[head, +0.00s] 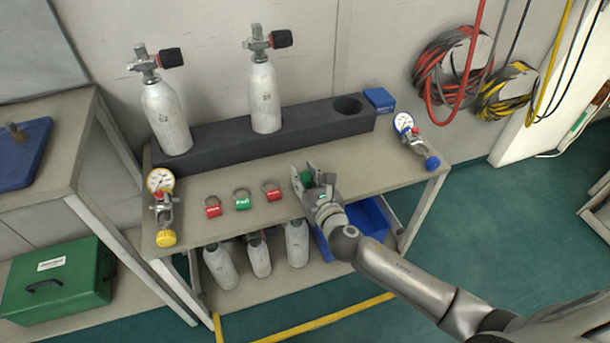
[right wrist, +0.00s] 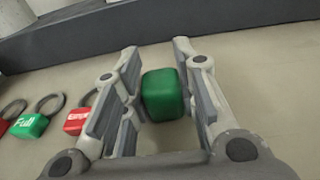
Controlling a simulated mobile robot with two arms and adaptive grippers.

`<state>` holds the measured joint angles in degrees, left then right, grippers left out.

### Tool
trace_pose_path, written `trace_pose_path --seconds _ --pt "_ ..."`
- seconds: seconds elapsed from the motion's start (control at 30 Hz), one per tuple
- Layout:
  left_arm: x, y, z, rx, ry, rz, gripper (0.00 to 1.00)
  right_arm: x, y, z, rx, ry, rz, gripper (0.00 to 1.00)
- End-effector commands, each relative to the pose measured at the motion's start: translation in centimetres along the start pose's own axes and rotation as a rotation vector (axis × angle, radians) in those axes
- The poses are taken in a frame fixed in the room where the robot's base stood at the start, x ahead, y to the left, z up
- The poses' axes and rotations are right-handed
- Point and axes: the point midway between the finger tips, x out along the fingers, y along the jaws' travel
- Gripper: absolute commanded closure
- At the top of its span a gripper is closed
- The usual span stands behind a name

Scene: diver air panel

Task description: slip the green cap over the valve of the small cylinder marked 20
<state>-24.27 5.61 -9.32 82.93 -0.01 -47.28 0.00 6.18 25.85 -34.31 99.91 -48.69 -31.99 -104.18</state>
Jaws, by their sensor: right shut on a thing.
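The green cap (head: 307,177) is between the fingers of my right gripper (head: 304,179), at the right of the row of tags. In the right wrist view the cap (right wrist: 163,95) sits between both fingers; I cannot tell if it touches the bench. Two white cylinders with valves stand in the dark rack: a left one (head: 166,118) and a middle one (head: 264,98). Both carry dark marks too small to read surely. Their valves (head: 146,62) and (head: 258,42) are bare, each with a black knob to the right. My left gripper is not in view.
The rack (head: 220,143) has an empty hole at right, beside a blue box (head: 379,99). Red tags (head: 213,208) and (head: 271,191) and a green tag (head: 243,200) lie on the bench. Gauges (head: 160,181) and (head: 404,123) are at the ends. More cylinders (head: 297,243) stand below.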

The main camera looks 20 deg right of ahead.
Motion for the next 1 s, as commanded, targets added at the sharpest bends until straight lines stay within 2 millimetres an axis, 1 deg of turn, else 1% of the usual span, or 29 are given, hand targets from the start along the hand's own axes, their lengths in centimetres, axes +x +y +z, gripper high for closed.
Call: trace_pose_path --seconds 0.23,0.27,0.3,0.43,0.47,0.67,0.8,0.87,0.97,1.0 --pt "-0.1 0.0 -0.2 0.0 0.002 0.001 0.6 0.0 0.0 -0.3 0.0 0.001 0.0 0.82" --pt "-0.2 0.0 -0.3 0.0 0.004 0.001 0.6 0.0 0.0 -0.3 0.0 0.001 0.0 0.71" --pt "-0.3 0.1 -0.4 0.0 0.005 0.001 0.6 0.0 0.0 -0.2 0.0 0.0 0.0 0.66" --pt "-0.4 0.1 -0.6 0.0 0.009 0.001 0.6 0.0 0.0 -0.2 0.0 0.0 0.0 0.49" --pt "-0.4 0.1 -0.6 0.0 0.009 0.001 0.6 0.0 0.0 -0.2 0.0 0.0 0.0 0.48" --pt "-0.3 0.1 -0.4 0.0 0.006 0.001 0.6 0.0 0.0 -0.2 0.0 0.0 0.0 0.48" --pt "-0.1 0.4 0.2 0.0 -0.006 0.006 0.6 -0.2 0.0 -0.2 0.0 0.0 0.0 0.48" --pt "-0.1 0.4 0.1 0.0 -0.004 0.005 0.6 -0.6 0.0 -0.3 0.0 0.001 0.0 0.48" --pt "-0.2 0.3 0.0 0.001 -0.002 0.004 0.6 -1.9 0.0 -0.3 -0.001 0.002 0.001 0.48" --pt "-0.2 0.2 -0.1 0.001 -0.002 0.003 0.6 -2.7 0.0 -0.3 -0.001 0.003 0.002 0.48"
